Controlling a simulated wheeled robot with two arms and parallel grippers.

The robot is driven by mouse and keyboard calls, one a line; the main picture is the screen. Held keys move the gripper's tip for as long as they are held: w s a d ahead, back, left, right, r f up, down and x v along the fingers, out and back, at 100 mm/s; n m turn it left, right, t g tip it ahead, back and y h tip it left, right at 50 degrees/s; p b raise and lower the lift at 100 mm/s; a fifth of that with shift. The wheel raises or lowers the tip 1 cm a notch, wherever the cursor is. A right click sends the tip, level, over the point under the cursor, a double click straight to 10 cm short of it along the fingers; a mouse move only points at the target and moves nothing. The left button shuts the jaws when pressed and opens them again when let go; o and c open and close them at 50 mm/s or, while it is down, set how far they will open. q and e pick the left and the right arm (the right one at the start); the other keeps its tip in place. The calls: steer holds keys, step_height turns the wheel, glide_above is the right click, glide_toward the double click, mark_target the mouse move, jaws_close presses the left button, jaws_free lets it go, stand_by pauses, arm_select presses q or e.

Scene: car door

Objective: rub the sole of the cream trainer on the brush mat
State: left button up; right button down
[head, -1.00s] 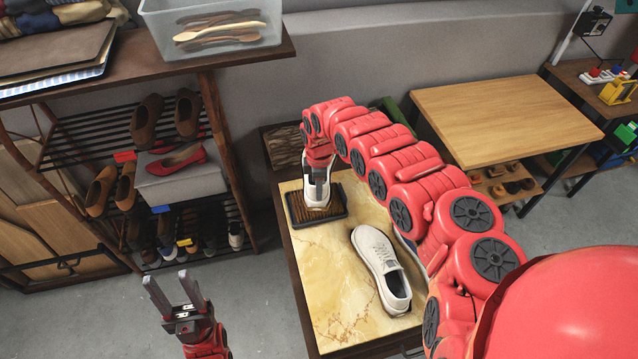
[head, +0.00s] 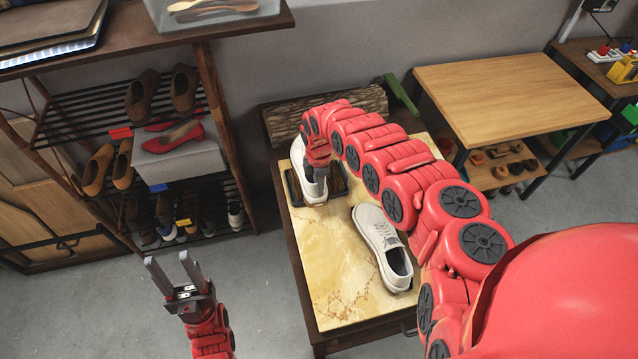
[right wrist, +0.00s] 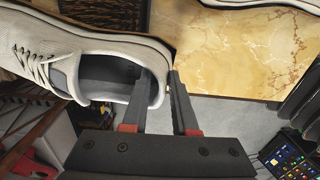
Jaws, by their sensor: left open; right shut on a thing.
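A cream trainer (head: 306,186) with grey lining is in my right gripper (head: 318,178), over the left part of the brush mat (head: 340,184). In the right wrist view the held trainer (right wrist: 95,45) has one finger inside its heel opening and the other outside the heel. The brush mat's brown bristles (right wrist: 185,25) show beyond it. I cannot tell whether the sole touches the bristles. A second cream trainer (head: 383,247) lies on the table, right of and nearer than the mat. My left gripper (head: 170,262) is open and empty, left of the table.
The marbled yellow tabletop (head: 335,285) is clear at its front left. A shoe rack (head: 150,150) with several shoes stands left. A wooden table (head: 500,95) stands at the back right.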

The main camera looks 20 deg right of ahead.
steer(key=shift+r, duration=0.1)
steer(key=shift+f+b, duration=0.5)
steer(key=shift+f, duration=0.05)
stand_by(1.4)
